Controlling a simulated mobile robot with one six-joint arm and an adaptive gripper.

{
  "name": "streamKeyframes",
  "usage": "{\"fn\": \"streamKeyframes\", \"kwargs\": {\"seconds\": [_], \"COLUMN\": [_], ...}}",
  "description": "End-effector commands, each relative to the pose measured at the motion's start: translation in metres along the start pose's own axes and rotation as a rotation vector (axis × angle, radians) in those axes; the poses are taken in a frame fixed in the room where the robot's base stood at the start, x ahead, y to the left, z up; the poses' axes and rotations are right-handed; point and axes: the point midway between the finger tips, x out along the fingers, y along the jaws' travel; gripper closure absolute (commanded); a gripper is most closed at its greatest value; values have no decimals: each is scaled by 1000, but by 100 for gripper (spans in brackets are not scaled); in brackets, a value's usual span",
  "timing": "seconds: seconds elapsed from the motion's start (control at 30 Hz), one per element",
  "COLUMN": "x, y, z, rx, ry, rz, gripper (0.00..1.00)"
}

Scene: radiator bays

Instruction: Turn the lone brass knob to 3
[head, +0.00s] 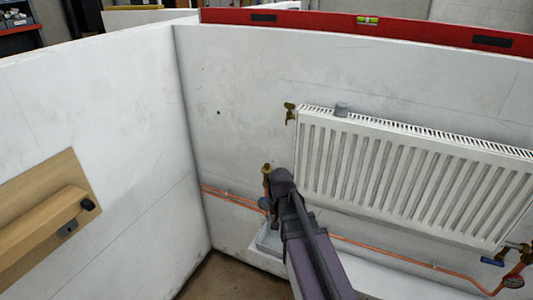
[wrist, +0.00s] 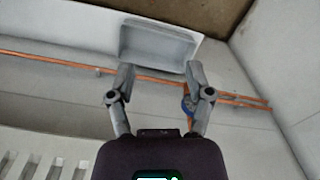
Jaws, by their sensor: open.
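A brass knob-like fitting (head: 290,112) sticks out at the upper left corner of the white radiator (head: 400,175). A second brass fitting (head: 267,172) stands above the copper pipes, just left of my gripper (head: 281,182). I cannot tell which is the lone knob, and no numbers are readable. In the wrist view my gripper (wrist: 159,72) is open and empty, its fingers apart over the wall and pipes. A small blue part (wrist: 188,103) shows beside the right finger. My arm hides part of the wall below the radiator.
Copper pipes (head: 350,243) run low along the wall. A grey tray (wrist: 158,42) lies near the wall's foot. A blue handle (head: 492,262) and a red-rimmed gauge (head: 514,281) are at lower right. A wooden shelf (head: 40,225) juts from the left wall.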

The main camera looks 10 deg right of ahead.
Motion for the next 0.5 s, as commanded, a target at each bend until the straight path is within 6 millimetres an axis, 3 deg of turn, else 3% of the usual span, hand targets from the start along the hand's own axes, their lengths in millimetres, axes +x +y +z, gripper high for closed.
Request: {"fn": "streamKeyframes", "kwargs": {"seconds": [0.03,0.5], "x": [-22,-114], "y": [-5,-30], "z": [-14,-95], "rx": [34,371], "ry": [0,0], "rz": [0,0], "gripper": [33,33]}}
